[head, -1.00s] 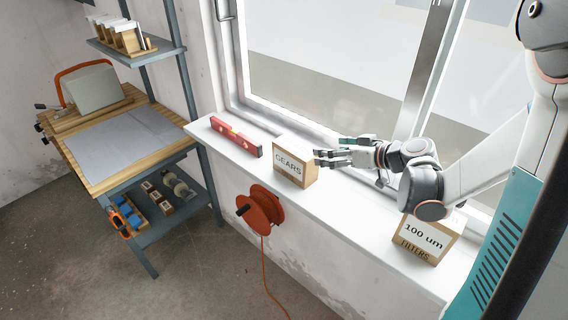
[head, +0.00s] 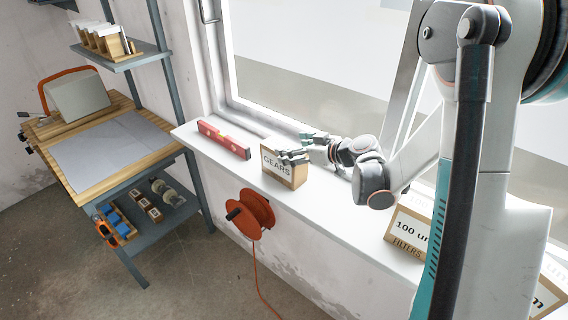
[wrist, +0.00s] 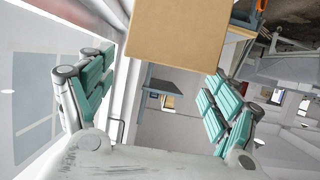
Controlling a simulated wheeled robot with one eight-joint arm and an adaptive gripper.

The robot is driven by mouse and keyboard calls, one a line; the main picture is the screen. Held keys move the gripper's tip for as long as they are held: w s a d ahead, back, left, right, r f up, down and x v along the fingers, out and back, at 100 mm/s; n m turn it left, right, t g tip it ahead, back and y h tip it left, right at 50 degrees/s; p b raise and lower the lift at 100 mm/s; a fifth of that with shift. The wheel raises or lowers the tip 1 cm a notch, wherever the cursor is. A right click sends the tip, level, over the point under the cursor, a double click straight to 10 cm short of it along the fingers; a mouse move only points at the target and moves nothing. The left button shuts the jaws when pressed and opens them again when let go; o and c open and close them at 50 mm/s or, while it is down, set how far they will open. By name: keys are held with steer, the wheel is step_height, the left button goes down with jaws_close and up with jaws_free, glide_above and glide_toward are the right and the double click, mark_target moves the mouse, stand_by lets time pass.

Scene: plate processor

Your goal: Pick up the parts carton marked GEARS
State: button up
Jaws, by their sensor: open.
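The GEARS carton (head: 283,165) is a small brown box with a white label, upright on the white window sill. My gripper (head: 300,147) is at the carton's upper right side in the head view, its fingers overlapping the top edge of the box there. In the wrist view the fingers (wrist: 155,100) are spread wide with teal pads, and a plain brown face of the carton (wrist: 185,28) fills the top middle, between and beyond them. Nothing is held. Whether a finger touches the box cannot be told.
A red level (head: 224,139) lies on the sill (head: 335,205) left of the carton. A FILTERS carton (head: 408,235) stands to the right, below my arm. An orange cable reel (head: 250,213) hangs on the wall below. A workbench (head: 110,150) stands at left. The window is behind.

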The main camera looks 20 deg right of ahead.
mark_target(284, 147)
steer(key=x, duration=0.2)
steer(key=b+x, duration=0.1)
steer(key=x, duration=0.1)
steer(key=shift+s+f, duration=0.2)
steer(key=shift+f, duration=0.1)
steer(key=shift+w+a+f, duration=0.1)
steer(key=shift+w+a, duration=0.1)
steer(key=shift+w, duration=0.2)
steer(key=shift+c, duration=0.6)
steer(key=shift+s, duration=0.1)
jaws_close()
